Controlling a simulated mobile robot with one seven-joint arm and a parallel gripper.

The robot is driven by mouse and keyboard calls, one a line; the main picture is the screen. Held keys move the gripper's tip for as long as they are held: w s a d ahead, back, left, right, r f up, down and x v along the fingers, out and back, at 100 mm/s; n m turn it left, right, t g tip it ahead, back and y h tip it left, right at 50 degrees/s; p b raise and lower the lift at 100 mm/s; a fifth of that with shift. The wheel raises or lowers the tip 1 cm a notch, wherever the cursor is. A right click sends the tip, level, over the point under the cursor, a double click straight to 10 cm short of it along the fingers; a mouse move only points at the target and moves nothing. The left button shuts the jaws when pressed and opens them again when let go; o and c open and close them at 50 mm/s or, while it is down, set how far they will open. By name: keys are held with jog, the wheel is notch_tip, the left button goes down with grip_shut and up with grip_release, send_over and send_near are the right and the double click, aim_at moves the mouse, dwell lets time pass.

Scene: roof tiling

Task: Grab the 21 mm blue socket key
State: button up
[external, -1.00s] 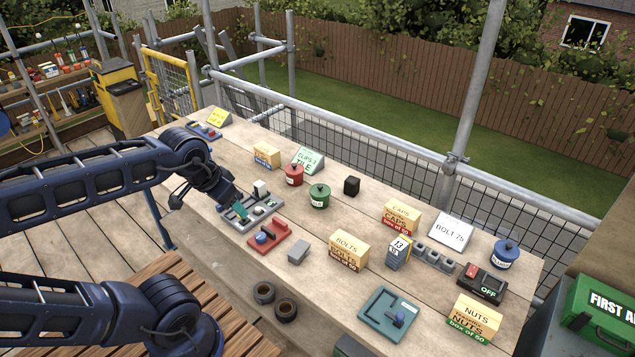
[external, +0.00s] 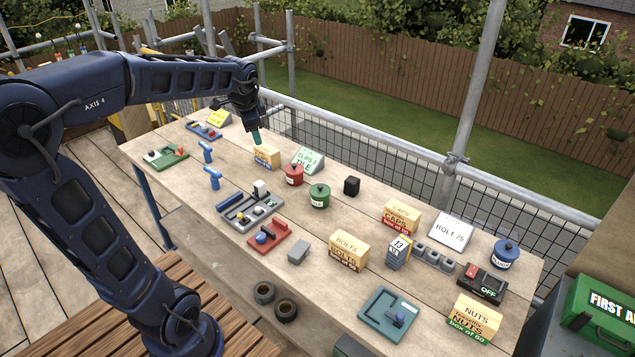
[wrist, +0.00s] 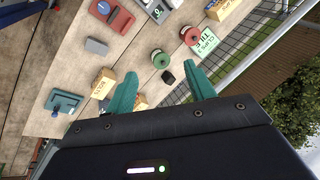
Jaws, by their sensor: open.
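Two blue T-shaped tools, which look like socket keys, lie on the left part of the table in the external view: one farther back (external: 206,151) and one nearer (external: 213,178). No size mark is readable on either, so I cannot tell which is 21 mm. My gripper (external: 256,138) is raised above the table by the clips box, to the right of both tools and apart from them. In the wrist view its teal fingers (wrist: 162,92) stand wide apart with nothing held between them. Neither blue tool shows in the wrist view.
Near my gripper are a yellow box (external: 266,157), a green-lettered sign (external: 307,160) and a red pot (external: 293,175). Scaffold rails (external: 350,150) run along the far edge.

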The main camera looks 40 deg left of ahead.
jog(key=w+a+f+m+y, duration=0.1)
jog(key=w+a+f+m, duration=0.2)
jog(key=w+a, duration=0.8)
jog(key=m+g+y, duration=0.1)
jog(key=m+g, duration=0.2)
jog(key=m, duration=0.7)
send_near(205, 145)
jog(key=shift+w+f, duration=0.1)
jog(key=shift+f, duration=0.55)
jog(key=shift+a+f, duration=0.4)
jog(key=shift+f, duration=0.05)
jog(key=shift+a+x, duration=0.1)
jog(key=shift+x, duration=2.5)
jog(key=shift+a+x, duration=0.15)
jog(key=shift+x, duration=2.4)
jog(key=shift+r, duration=0.1)
grip_shut()
jog(key=shift+r, duration=0.1)
